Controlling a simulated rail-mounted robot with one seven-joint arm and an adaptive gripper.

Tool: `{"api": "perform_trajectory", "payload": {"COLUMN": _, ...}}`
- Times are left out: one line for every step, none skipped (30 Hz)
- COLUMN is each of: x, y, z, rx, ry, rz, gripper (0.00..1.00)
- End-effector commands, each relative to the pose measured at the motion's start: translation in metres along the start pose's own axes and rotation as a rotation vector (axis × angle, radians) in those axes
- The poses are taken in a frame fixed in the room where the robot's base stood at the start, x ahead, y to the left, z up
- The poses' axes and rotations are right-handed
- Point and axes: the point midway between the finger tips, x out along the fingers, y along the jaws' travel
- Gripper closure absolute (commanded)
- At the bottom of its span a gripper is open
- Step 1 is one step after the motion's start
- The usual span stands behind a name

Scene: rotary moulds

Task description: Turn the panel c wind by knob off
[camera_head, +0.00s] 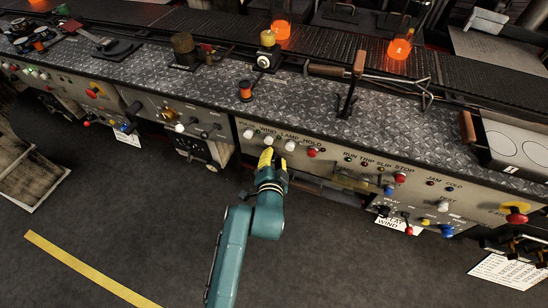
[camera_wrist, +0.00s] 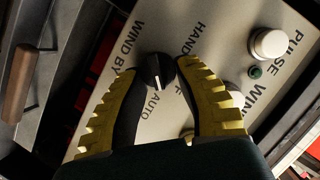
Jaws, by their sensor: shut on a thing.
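The wind by knob (camera_wrist: 155,72) is a round black selector with a white pointer line, on a pale panel. Its pointer line faces down in the wrist view, close to the AUTO lettering. HAND is lettered to its upper right; another label at its right is mostly covered, with an F showing. My gripper (camera_wrist: 157,62), with yellow ribbed fingers, is shut on the knob, one finger on each side. In the head view my gripper (camera_head: 266,158) is against the front panel (camera_head: 330,152) below the WIND, LAMP and HOLD lettering, and it hides the knob.
The patterned metal bench top (camera_head: 320,125) overhangs above; the floor in front is clear.

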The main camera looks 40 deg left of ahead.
Motion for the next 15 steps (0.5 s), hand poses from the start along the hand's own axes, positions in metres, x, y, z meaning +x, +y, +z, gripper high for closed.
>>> {"api": "perform_trajectory", "payload": {"x": 0.0001, "y": 0.0006, "z": 0.0005, "rx": 0.0, "ry": -0.001, "rz": 0.001, "gripper": 1.0}}
{"api": "perform_trajectory", "payload": {"x": 0.0001, "y": 0.0006, "z": 0.0005, "rx": 0.0, "ry": -0.001, "rz": 0.001, "gripper": 1.0}}
{"api": "perform_trajectory", "payload": {"x": 0.0001, "y": 0.0006, "z": 0.0006, "rx": 0.0, "ry": -0.001, "rz": 0.001, "gripper": 1.0}}
{"api": "perform_trajectory", "payload": {"x": 0.0001, "y": 0.0006, "z": 0.0006, "rx": -0.001, "ry": -0.001, "rz": 0.001, "gripper": 1.0}}
{"api": "perform_trajectory", "payload": {"x": 0.0, "y": 0.0005, "z": 0.0005, "rx": -0.002, "ry": -0.001, "rz": 0.002, "gripper": 1.0}}
{"api": "perform_trajectory", "payload": {"x": 0.0, "y": 0.0003, "z": 0.0004, "rx": -0.006, "ry": -0.001, "rz": 0.003, "gripper": 1.0}}
{"api": "perform_trajectory", "payload": {"x": -0.0001, "y": 0.0001, "z": 0.0004, "rx": -0.009, "ry": -0.002, "rz": 0.005, "gripper": 1.0}}
{"api": "perform_trajectory", "payload": {"x": -0.0001, "y": -0.0002, "z": 0.0004, "rx": -0.014, "ry": -0.002, "rz": 0.007, "gripper": 1.0}}
{"api": "perform_trajectory", "payload": {"x": -0.0002, "y": -0.0005, "z": 0.0004, "rx": -0.021, "ry": -0.003, "rz": 0.01, "gripper": 1.0}}
{"api": "perform_trajectory", "payload": {"x": -0.0002, "y": -0.0009, "z": 0.0003, "rx": -0.029, "ry": -0.003, "rz": 0.013, "gripper": 1.0}}
{"api": "perform_trajectory", "payload": {"x": -0.0003, "y": -0.0012, "z": 0.0001, "rx": -0.039, "ry": -0.003, "rz": 0.017, "gripper": 1.0}}
{"api": "perform_trajectory", "payload": {"x": -0.0005, "y": -0.0018, "z": -0.0002, "rx": -0.054, "ry": -0.003, "rz": 0.023, "gripper": 1.0}}
{"api": "perform_trajectory", "payload": {"x": -0.0005, "y": -0.0022, "z": -0.0003, "rx": -0.066, "ry": -0.004, "rz": 0.029, "gripper": 1.0}}
{"api": "perform_trajectory", "payload": {"x": -0.0006, "y": -0.0023, "z": -0.0004, "rx": -0.081, "ry": -0.005, "rz": 0.035, "gripper": 1.0}}
{"api": "perform_trajectory", "payload": {"x": -0.0006, "y": -0.0025, "z": -0.0002, "rx": -0.102, "ry": -0.006, "rz": 0.045, "gripper": 1.0}}
